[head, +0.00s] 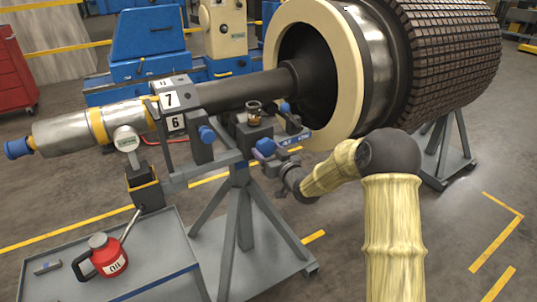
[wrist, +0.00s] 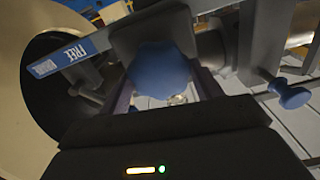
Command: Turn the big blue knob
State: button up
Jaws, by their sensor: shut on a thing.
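The big blue knob (wrist: 160,70) has a lobed edge and sits at the centre of the wrist view, in front of a dark block. My gripper (wrist: 164,88) has a finger on each side of the knob and is shut on it. In the head view, my gripper (head: 275,157) reaches in from the right to the stand's front, at the blue knob (head: 265,147). The fingertips are small and partly hidden there. A blue label strip reading FREE (wrist: 75,53) lies left of the knob in the wrist view.
A smaller blue knob (wrist: 290,96) sticks out at right; another (head: 207,134) shows in the head view. The large rotor (head: 440,50) is close behind my arm. A cart (head: 150,262) with a red oil can (head: 104,256) stands front left.

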jog(key=n+b, duration=0.4)
jog(key=b, duration=0.1)
jog(key=shift+f+n, duration=0.3)
jog(key=n+b, duration=0.3)
jog(key=shift+r, duration=0.15)
jog(key=o, duration=1)
jog(key=shift+r, duration=0.1)
jog(key=v, duration=1.7)
jog(key=shift+s+d, duration=0.2)
